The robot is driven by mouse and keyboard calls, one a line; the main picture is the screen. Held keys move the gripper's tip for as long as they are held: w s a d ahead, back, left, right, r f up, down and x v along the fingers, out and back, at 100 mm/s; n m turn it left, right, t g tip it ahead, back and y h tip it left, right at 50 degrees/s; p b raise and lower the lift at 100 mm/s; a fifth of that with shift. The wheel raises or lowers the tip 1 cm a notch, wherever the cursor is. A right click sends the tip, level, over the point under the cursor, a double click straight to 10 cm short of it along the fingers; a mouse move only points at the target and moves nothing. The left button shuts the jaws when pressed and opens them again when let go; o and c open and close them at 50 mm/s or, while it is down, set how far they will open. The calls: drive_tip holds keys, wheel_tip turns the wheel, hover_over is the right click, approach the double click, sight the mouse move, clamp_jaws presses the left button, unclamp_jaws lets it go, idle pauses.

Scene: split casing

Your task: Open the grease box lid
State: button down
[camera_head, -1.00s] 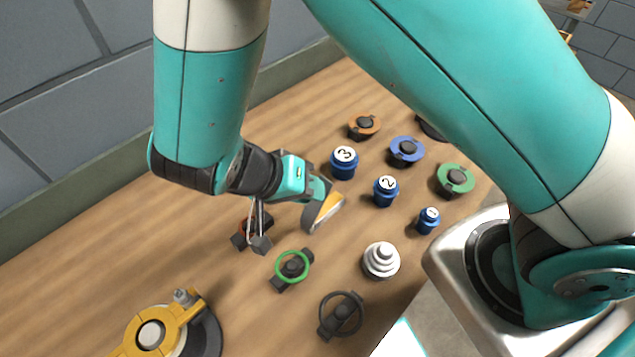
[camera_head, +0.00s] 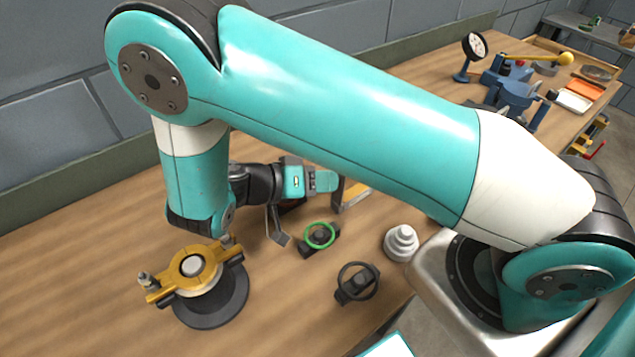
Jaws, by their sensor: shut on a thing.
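My gripper (camera_head: 335,184) is low over the bench, behind the green ring. It is shut on a thin grey edge of a small box-like part with a yellow face, which I take for the grease box lid (camera_head: 356,194). My wrist and upper arm hide most of this part, so I cannot tell how far the lid is raised.
A yellow-and-black clamped casing (camera_head: 205,275) lies at front left. A green ring (camera_head: 319,235), a black ring (camera_head: 357,283) and a stepped white piece (camera_head: 401,242) stand nearby. A dial gauge (camera_head: 474,45) and a blue vise (camera_head: 515,95) stand at back right.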

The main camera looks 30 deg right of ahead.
drive_tip(key=c, duration=1)
unclamp_jaws()
drive_tip(key=shift+d, duration=0.1)
drive_tip(key=shift+r, duration=0.1)
wheel_tip(320, 180, up, 20)
drive_tip(key=p, duration=0.7)
drive_tip(key=shift+p, duration=0.3)
